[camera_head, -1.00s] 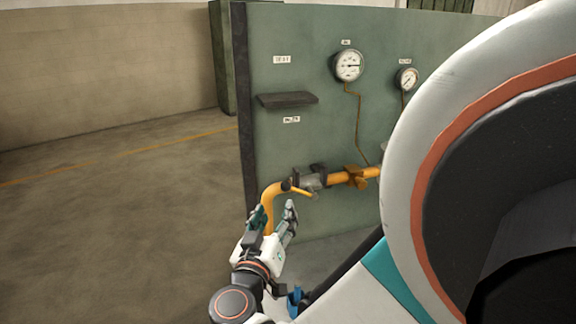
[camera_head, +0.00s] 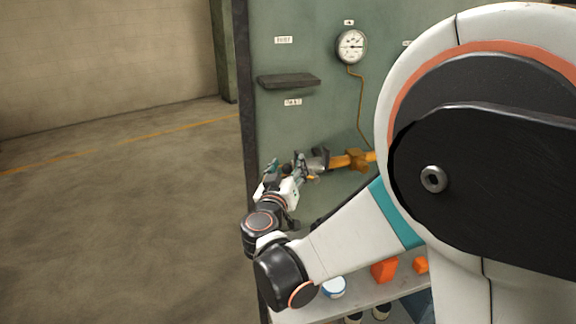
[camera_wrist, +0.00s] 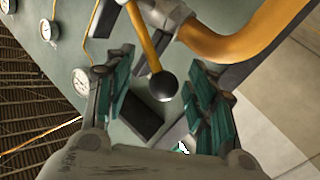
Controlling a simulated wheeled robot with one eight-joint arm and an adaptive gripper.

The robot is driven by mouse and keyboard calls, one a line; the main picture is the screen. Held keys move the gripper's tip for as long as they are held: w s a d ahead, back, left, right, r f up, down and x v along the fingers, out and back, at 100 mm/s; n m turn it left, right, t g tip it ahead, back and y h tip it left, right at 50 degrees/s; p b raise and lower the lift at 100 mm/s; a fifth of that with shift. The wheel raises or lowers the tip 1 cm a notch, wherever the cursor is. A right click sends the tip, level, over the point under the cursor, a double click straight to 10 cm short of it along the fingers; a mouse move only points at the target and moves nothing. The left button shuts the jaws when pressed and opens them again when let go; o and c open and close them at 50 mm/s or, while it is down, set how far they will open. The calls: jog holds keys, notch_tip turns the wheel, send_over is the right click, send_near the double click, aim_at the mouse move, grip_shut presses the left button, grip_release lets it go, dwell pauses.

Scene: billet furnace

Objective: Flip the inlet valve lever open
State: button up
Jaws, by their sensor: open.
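The inlet valve lever (camera_wrist: 148,42) is a yellow bar ending in a black ball knob (camera_wrist: 163,86). In the wrist view it hangs from the grey valve body (camera_wrist: 163,13) and its knob lies between my fingers. My gripper (camera_wrist: 158,72) is open, with teal-padded fingers on either side of the knob; no clear contact shows. In the head view my gripper (camera_head: 284,172) is at the left end of the pipe, beside the valve (camera_head: 318,160), and hides most of the lever.
The valve sits on a yellow pipe (camera_head: 350,160) before a green panel (camera_head: 310,120) with a round gauge (camera_head: 351,46) and a small dark shelf (camera_head: 288,81). Below, a lower shelf (camera_head: 350,301) carries orange items (camera_head: 384,270). Open floor (camera_head: 110,230) lies to the left.

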jog(key=shift+c, duration=0.6)
grip_shut()
jog(key=f+n+t+b, duration=0.1)
jog(key=n+b, duration=0.1)
jog(key=b, duration=0.1)
jog(key=a+f+n+t+b, duration=0.1)
jog(key=f+n+b, duration=0.3)
jog(key=b, duration=0.1)
jog(key=shift+s+a+t+b, duration=0.15)
jog(key=shift+s+t+b, duration=0.15)
jog(key=shift+t, duration=0.1)
jog(key=shift+o, duration=0.6)
grip_release()
jog(key=shift+y, duration=0.4)
